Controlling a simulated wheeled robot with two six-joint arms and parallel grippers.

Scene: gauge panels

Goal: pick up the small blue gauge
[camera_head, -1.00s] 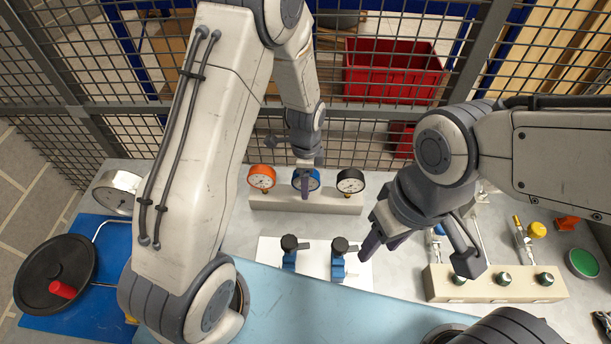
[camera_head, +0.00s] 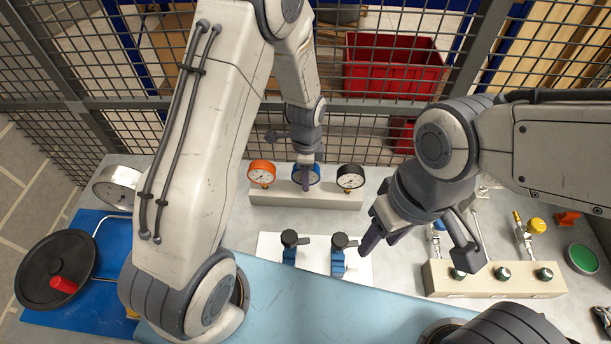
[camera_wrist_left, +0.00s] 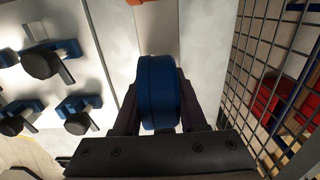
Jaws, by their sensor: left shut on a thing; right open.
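My right gripper (camera_head: 420,252) is open and empty, above the table to the right.
A beige block with several fittings (camera_head: 495,281) is at right. A mesh fence (camera_head: 370,130) rises behind the table. A black round disc (camera_head: 55,268) with a red knob lies at left.

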